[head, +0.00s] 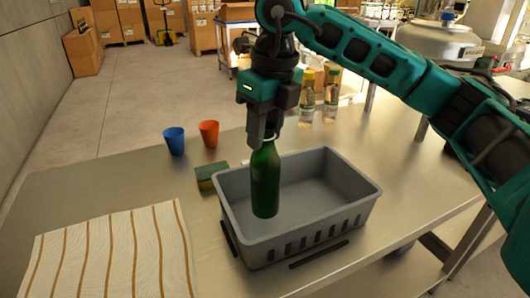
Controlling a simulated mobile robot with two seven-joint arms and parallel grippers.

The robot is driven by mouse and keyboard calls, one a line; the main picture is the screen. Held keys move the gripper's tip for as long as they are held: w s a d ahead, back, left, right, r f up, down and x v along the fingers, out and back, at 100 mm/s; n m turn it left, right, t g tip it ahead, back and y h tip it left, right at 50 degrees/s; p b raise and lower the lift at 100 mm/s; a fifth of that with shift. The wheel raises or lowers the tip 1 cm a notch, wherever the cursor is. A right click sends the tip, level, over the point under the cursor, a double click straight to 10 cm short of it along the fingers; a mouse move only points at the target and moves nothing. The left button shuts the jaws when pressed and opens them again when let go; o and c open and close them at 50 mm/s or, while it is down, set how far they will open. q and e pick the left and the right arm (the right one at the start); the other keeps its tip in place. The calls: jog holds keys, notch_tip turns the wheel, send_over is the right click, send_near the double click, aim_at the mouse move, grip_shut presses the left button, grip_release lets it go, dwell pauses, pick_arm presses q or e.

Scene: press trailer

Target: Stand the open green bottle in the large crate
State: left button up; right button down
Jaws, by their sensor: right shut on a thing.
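The green bottle (265,182) is upright, with its top inside my right gripper (264,138). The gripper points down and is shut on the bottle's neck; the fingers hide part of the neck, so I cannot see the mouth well. The large grey crate (312,238) stands on the metal table and its bare floor shows to the right of the bottle. The bottle is over the left part of the crate, its base appearing below the rim level. I cannot tell whether the base touches the crate floor. My left gripper is not in view.
A blue cup (174,141) and an orange cup (208,134) stand behind the crate to the left. A sponge (206,178) lies near its left corner. A striped cloth (110,255) covers the front left. Two clear bottles (307,104) (331,100) stand behind the crate.

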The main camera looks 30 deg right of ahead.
aim_at(264, 151)
notch_tip(264, 151, down, 4)
jog(key=shift+r, duration=0.1)
jog(key=shift+f, duration=0.35)
jog(key=c, duration=0.7)
grip_release()
